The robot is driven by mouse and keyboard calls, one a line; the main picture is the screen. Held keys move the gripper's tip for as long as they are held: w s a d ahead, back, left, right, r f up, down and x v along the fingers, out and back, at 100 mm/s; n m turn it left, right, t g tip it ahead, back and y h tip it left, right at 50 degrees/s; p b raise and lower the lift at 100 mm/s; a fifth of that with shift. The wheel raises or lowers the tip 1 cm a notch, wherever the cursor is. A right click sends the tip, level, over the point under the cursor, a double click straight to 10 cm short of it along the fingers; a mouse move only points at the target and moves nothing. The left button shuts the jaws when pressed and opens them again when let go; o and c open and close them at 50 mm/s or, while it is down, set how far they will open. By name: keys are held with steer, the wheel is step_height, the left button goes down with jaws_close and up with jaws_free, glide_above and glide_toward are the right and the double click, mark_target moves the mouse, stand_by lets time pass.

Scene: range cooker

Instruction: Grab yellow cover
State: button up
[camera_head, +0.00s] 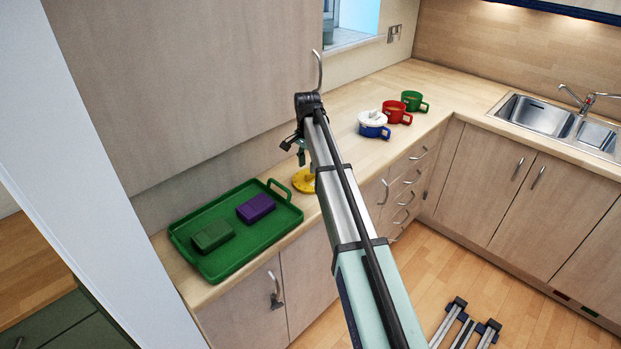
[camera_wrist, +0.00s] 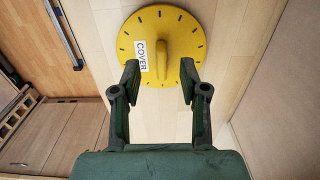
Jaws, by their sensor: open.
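The yellow cover (camera_wrist: 185,28) is a round disc with a raised handle ridge across its middle, dark marks near its rim and a white "COVER" label. It lies on the wooden counter. In the head view the yellow cover (camera_head: 303,181) is partly hidden behind my arm. My gripper (camera_wrist: 160,75) is open in the wrist view, with one finger on each side of the cover's near part and the handle ridge between and just ahead of the fingertips. I cannot tell whether the fingers touch the cover. In the head view my gripper (camera_head: 301,152) is small, above the counter by the cover.
A green tray (camera_head: 278,228) with a green block (camera_head: 212,235) and a purple block (camera_head: 256,208) is left of the cover. A white-lidded blue cup (camera_head: 373,131), red cup (camera_head: 396,113) and green cup (camera_head: 413,101) stand farther back. A sink (camera_head: 541,116) is at right.

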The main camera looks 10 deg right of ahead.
mark_target(308, 174)
steer(key=shift+w+f+p, duration=0.15)
steer(key=shift+f+p, duration=1)
steer(key=shift+f, duration=1.3)
jaws_close()
